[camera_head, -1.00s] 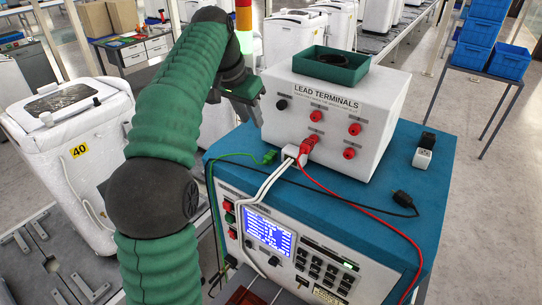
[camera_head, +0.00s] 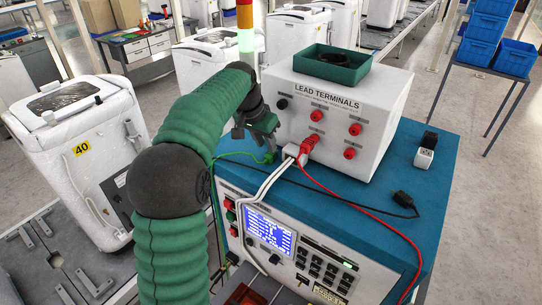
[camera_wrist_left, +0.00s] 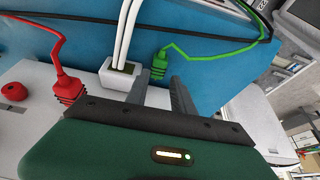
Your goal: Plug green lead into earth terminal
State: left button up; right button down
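Red terminals (camera_head: 355,129) are further right. My right gripper is not in view.
A red plug (camera_head: 308,146) and a white block with white cables (camera_head: 290,152) stand at the box's front, close right of my gripper. A green tray (camera_head: 318,66) is on the box. A black cable (camera_head: 404,200) and red lead cross the blue top.

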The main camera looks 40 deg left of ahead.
aim_at(270, 154)
pick_arm(q)
jog(key=x, duration=0.1)
jog(key=p+x, duration=0.1)
jog(key=x, duration=0.1)
jog(key=shift+w+d+f+p, duration=0.15)
jog(key=shift+d+f+p, duration=0.15)
jog(key=shift+f+p, duration=0.1)
jog(key=shift+w+f, duration=0.1)
jog(key=shift+f, duration=0.15)
jog(key=shift+a+f, duration=0.1)
jog(key=shift+a, duration=0.05)
grip_shut()
